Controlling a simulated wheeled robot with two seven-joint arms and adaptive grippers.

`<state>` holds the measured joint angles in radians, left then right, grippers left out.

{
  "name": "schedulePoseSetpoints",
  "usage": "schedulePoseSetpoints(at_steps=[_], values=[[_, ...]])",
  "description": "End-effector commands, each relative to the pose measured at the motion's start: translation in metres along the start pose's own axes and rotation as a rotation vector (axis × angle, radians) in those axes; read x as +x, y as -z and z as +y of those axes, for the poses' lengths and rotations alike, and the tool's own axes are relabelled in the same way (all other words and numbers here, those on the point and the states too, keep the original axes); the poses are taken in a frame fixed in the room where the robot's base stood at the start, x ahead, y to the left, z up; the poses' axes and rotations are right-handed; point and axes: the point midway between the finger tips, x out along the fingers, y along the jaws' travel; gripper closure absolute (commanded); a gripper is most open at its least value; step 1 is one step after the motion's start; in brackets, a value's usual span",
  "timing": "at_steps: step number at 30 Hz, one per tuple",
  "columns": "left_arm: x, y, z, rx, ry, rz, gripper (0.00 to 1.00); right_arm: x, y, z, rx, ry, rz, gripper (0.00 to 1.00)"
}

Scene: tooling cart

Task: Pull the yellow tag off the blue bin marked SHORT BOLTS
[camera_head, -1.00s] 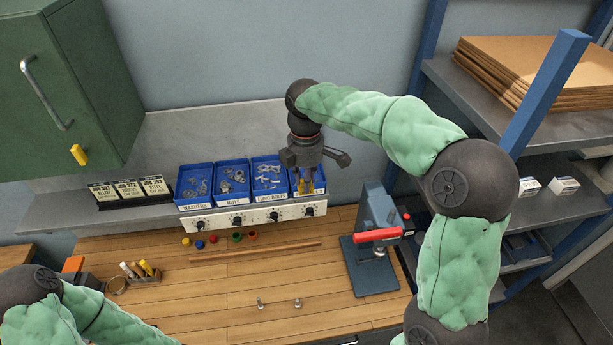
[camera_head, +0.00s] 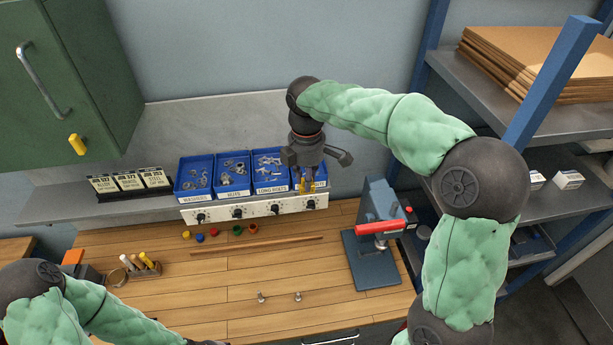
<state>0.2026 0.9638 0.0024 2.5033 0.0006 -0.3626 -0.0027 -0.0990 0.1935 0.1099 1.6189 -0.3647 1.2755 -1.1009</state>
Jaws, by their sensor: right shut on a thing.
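My right gripper (camera_head: 306,186) points down at the front of the rightmost blue bin (camera_head: 321,172). It is shut on the yellow tag (camera_head: 309,187), which shows only in small patches around the fingertips at the bin's front. The gripper covers most of this bin's front, so its label cannot be read. The bins to its left read WASHERS (camera_head: 194,197), NUTS (camera_head: 233,193) and LONG BOLTS (camera_head: 271,189). Whether the tag still touches the bin cannot be told. My left arm lies at the lower left, and its gripper is out of view.
The bins stand above a white panel with black knobs (camera_head: 255,209). The wooden bench (camera_head: 215,275) below holds small coloured cups, a thin rod, two bolts and a red-handled press (camera_head: 379,240). A green cabinet (camera_head: 95,60) hangs left; a blue-post rack (camera_head: 545,90) stands right.

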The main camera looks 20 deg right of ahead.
Motion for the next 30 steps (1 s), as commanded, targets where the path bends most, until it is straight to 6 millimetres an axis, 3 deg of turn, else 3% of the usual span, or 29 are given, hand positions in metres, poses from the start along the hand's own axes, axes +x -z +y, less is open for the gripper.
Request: schedulePoseSetpoints(at_steps=[30], values=[[0.015,0.001,-0.005,0.0,0.0,0.0,0.6,0.027,0.0,0.0,0.0,-0.001,0.0,0.91]])
